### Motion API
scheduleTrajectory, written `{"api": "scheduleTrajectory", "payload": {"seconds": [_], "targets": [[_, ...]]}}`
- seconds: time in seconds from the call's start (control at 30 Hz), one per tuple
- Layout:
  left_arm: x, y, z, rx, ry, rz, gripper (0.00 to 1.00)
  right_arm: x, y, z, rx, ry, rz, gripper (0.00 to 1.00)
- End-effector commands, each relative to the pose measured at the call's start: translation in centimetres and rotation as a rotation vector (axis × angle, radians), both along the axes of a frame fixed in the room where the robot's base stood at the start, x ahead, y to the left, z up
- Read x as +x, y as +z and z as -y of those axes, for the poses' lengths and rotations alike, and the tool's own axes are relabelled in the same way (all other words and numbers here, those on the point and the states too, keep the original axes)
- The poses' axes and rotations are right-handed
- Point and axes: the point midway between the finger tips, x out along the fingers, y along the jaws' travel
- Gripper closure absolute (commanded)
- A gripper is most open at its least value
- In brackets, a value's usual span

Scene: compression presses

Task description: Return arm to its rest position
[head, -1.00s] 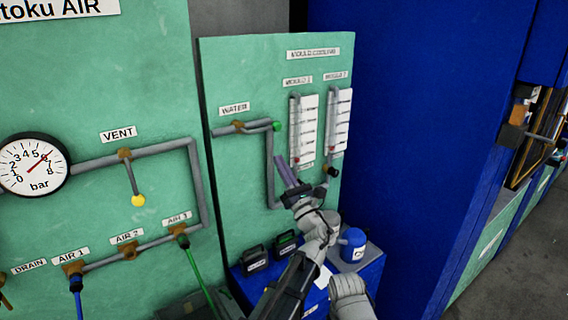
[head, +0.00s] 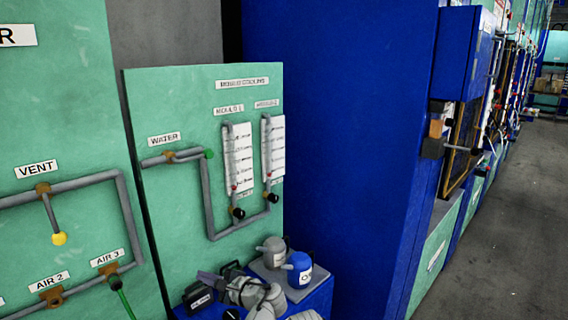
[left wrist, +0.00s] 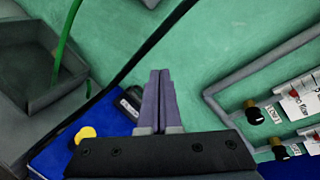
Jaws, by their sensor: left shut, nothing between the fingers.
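My left gripper (head: 206,279) is low in the head view, in front of the blue bench at the foot of the mould cooling panel (head: 180,103). Its purple-grey fingers are together and empty. The shut fingers also show in the left wrist view (left wrist: 159,80), with the green panel behind them. My left arm (head: 256,295) is folded low at the bottom edge of the head view, and its lower part is cut off. My right gripper is not in view.
A blue oil can (head: 299,269) and a grey can (head: 272,251) stand on the bench just right of my arm. A dark box (head: 197,296) is close to the fingers. The water pipe (head: 206,200) and two flow meters are above. Floor (head: 510,235) is clear at right.

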Motion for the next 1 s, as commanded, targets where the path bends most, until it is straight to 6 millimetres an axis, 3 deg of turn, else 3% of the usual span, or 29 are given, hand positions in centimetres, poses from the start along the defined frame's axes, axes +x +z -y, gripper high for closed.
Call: {"api": "scheduleTrajectory", "payload": {"seconds": [0.03, 0.2, 0.4, 0.6, 0.7, 1.0], "targets": [[-1.6, -2.3, 0.3, -0.137, 0.038, 0.017, 1.0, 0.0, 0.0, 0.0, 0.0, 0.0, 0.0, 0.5], [-6.7, -9.8, 3.5, -0.592, 0.23, 0.047, 1.0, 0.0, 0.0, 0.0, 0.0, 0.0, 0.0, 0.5], [-13.1, -15.4, 9.6, -1.013, 0.511, 0.01, 1.0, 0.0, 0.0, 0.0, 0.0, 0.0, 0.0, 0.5], [-17.5, -17.1, 14.3, -1.231, 0.726, -0.054, 1.0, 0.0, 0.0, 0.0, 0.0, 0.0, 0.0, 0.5], [-18.4, -17.3, 15.5, -1.276, 0.779, -0.073, 1.0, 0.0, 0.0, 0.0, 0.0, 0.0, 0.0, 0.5], [-18.8, -17.4, 16.0, -1.294, 0.801, -0.081, 1.0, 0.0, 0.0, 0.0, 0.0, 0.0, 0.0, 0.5]]}}
